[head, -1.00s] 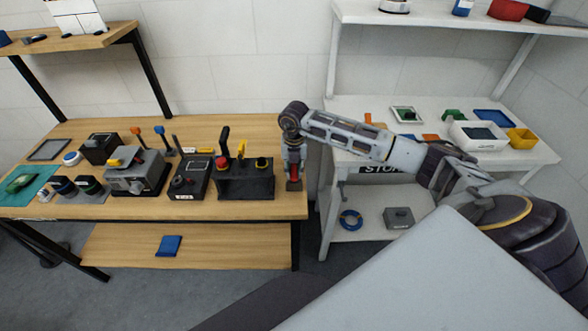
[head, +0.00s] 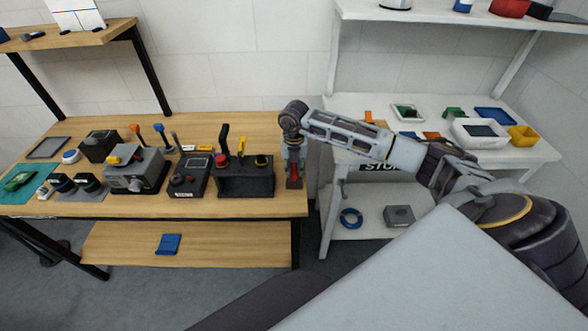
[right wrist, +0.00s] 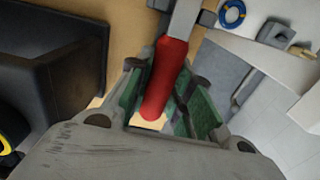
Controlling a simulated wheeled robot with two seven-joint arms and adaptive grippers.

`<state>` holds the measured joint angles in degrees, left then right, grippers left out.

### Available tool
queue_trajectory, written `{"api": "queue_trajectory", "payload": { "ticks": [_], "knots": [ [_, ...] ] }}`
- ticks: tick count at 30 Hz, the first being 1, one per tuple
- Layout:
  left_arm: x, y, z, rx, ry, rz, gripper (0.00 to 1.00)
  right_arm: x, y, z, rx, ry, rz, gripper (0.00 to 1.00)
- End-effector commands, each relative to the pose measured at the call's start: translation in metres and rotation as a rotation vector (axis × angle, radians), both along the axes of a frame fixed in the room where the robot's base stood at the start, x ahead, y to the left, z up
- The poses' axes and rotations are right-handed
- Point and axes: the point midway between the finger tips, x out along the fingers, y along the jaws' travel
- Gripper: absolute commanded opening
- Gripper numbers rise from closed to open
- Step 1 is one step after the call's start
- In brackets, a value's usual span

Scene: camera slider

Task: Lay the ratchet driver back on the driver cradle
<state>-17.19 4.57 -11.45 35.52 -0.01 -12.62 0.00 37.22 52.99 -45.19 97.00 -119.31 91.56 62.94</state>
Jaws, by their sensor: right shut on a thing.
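My right gripper (head: 293,178) points down at the right end of the wooden bench. It is shut on a red-handled tool, which I take for the ratchet driver (right wrist: 167,75). In the right wrist view the red handle lies between the green-padded fingers, and a grey part extends beyond it toward the top edge. I cannot tell for sure whether this rack is the driver cradle. A dark block also shows at the left of the right wrist view (right wrist: 62,75). My left gripper is out of view.
The wooden bench (head: 250,127) has bare room behind the rack. Left of the rack stand a black box (head: 189,178) and a grey machine (head: 135,178). A white shelf unit (head: 335,104) stands right of the bench across a narrow gap.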

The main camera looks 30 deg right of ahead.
Motion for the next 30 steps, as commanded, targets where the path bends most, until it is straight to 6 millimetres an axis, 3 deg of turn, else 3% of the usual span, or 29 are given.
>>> {"api": "queue_trajectory", "payload": {
  "ticks": [3,4,9,22,30],
  "knots": [
    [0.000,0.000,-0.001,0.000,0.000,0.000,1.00,0.000,0.000,-0.001,-0.001,-0.001,0.000,0.00],
    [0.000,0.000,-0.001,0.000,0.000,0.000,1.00,0.000,0.000,-0.001,-0.001,-0.001,0.000,0.25],
    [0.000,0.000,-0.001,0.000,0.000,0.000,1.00,0.000,0.000,-0.001,-0.001,-0.001,0.000,0.47],
    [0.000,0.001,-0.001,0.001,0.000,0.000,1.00,0.000,0.000,0.001,0.000,0.000,0.000,0.47],
    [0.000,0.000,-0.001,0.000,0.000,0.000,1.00,0.000,0.000,0.023,0.000,-0.002,0.000,0.47]
  ]
}}
